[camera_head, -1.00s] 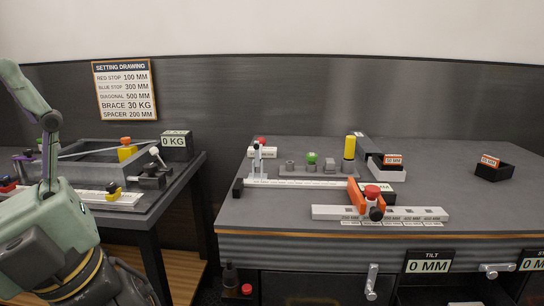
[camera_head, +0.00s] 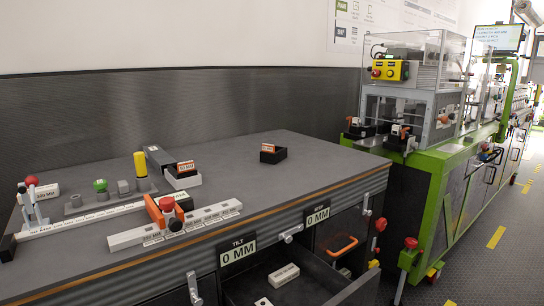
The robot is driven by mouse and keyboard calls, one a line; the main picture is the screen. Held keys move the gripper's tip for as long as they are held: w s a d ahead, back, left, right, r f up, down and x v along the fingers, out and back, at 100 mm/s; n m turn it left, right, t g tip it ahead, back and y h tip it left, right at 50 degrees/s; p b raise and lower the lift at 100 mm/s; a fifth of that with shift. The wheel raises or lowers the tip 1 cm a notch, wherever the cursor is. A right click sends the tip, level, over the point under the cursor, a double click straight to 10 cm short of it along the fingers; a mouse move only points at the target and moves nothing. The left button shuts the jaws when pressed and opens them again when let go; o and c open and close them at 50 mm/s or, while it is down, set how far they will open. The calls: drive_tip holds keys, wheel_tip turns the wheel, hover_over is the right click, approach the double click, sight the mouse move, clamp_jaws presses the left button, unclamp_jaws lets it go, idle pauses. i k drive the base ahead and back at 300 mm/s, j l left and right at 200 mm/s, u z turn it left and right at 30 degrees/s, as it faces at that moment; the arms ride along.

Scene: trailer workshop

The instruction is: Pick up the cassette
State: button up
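I cannot tell for certain which thing is the cassette. A small orange-labelled block (camera_head: 268,148) stands in a black open holder (camera_head: 279,156) on the grey bench top. Another orange-labelled block (camera_head: 186,166) stands in a white-sided tray (camera_head: 184,182) farther left. Both labels are too small to read surely. My gripper is not in view, so its state and distance from these things are hidden.
The bench (camera_head: 300,150) has free room around the black holder. Below, an open drawer (camera_head: 335,283) holds white blocks (camera_head: 284,275). A green-framed machine (camera_head: 425,200) stands to the right.

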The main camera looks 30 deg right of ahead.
sight(271, 154)
drive_tip(key=l+u, duration=0.1)
drive_tip(key=l, duration=0.45)
drive_tip(key=k+l, duration=0.15)
drive_tip(key=l, duration=0.35)
drive_tip(key=l+u, duration=0.15)
drive_tip(key=l, duration=0.4)
drive_tip(key=k+l, duration=0.15)
drive_tip(key=l, duration=0.4)
drive_tip(key=i, duration=1)
drive_tip(key=j+u, duration=0.05)
